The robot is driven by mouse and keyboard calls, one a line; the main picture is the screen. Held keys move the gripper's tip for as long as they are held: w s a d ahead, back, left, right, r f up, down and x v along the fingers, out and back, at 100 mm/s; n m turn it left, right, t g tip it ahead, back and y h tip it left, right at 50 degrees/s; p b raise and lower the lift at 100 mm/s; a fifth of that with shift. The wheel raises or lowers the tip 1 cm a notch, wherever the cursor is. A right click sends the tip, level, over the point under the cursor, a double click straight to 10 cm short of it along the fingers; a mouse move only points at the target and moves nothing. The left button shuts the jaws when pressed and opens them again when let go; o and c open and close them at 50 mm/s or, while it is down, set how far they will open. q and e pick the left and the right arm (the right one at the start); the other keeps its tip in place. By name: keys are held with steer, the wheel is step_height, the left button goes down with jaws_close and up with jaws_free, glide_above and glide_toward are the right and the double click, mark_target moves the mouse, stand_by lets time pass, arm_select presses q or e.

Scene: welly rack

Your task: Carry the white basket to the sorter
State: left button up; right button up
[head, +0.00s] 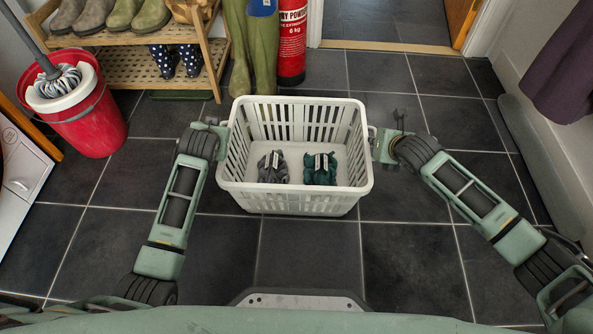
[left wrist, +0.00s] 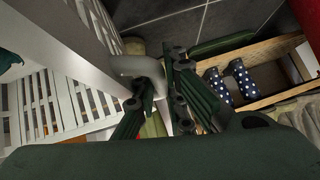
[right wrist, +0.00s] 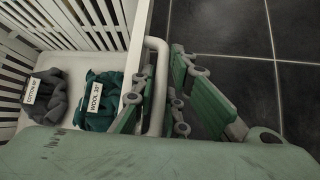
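The white slatted basket (head: 292,200) is in the middle of the head view, between my two arms, level. Whether it touches the floor is hard to tell. A grey bundle (head: 272,168) and a dark green bundle (head: 320,169), both labelled, lie in it; the green one's label reads wool in the right wrist view. My left gripper (head: 210,124) is at the basket's left side, its fingers (left wrist: 162,95) closed about the left handle (left wrist: 140,68). My right gripper (head: 385,146) is at the right side, its fingers (right wrist: 165,95) closed about the right handle (right wrist: 156,75). No sorter is recognisable.
A wooden shoe rack (head: 140,72) with boots stands at the back left. Green wellies (head: 262,55) and a red extinguisher (head: 292,40) stand behind the basket. A red mop bucket (head: 92,125) is at left. A doorway opens at the back right. Tiled floor right of the basket is clear.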

arm_select(q)
jaws_close()
arm_select(e)
jaws_close()
arm_select(q)
steer(key=shift+r, duration=0.1)
arm_select(e)
steer(key=shift+r, duration=0.1)
arm_select(q)
steer(key=shift+r, duration=0.1)
arm_select(e)
steer(key=shift+r, duration=0.1)
